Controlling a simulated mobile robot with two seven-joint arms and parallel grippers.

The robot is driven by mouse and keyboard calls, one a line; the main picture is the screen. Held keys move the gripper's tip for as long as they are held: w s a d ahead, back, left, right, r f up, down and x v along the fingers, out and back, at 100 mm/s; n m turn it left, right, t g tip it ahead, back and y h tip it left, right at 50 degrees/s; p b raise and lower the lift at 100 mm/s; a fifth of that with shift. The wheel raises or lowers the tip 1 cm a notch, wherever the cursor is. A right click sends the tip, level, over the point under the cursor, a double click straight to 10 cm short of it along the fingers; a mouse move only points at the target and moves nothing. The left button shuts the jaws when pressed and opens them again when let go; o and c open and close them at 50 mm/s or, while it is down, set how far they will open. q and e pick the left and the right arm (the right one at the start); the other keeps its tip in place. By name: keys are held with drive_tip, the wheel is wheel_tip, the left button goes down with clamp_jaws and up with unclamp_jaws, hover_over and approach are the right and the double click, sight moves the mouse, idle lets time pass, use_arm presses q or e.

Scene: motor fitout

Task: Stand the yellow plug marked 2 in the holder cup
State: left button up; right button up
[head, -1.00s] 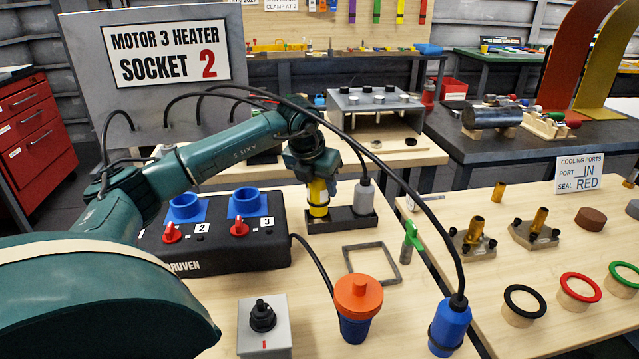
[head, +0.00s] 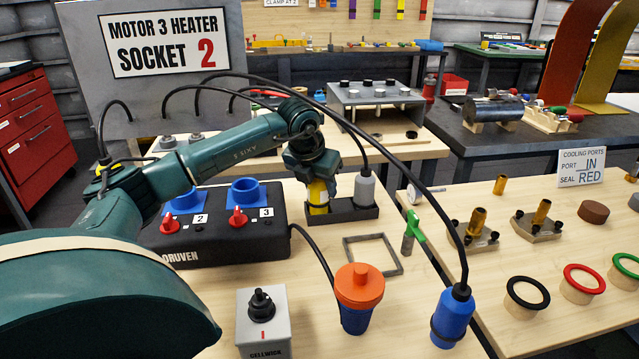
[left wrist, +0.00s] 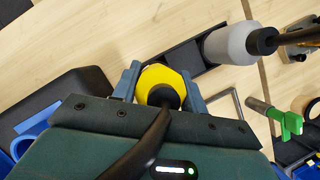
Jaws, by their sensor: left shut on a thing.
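The yellow plug (head: 318,197) is upright at the left end of the black holder (head: 345,213). My left gripper (head: 317,181) is shut on it from above. In the left wrist view the plug (left wrist: 153,78) sits between the two fingers, its black cable running toward the camera. The plug's lower end overlaps the holder's left part; how deep it sits in the cup cannot be told. Its number is not readable. A grey plug (head: 365,188) stands in the holder's right part. My right gripper is not in view.
A black box (head: 225,238) with blue sockets marked 2 and 3 stands left of the holder. A square frame (head: 372,255), an orange-topped blue connector (head: 359,300), a grey switch box (head: 264,325) and a blue plug (head: 452,318) are in front. Cables arch over the bench.

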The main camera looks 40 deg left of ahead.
use_arm(q)
drive_tip(key=shift+f+b, duration=0.5)
drive_tip(key=shift+f, duration=0.25)
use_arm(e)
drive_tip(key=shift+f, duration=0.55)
use_arm(q)
drive_tip(key=o, duration=1.1)
drive_tip(key=shift+o, duration=0.2)
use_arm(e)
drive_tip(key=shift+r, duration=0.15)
use_arm(q)
drive_tip(key=shift+v, duration=1.1)
drive_tip(key=a+v, duration=0.1)
drive_tip(key=v, duration=1)
drive_tip(key=shift+d, duration=0.5)
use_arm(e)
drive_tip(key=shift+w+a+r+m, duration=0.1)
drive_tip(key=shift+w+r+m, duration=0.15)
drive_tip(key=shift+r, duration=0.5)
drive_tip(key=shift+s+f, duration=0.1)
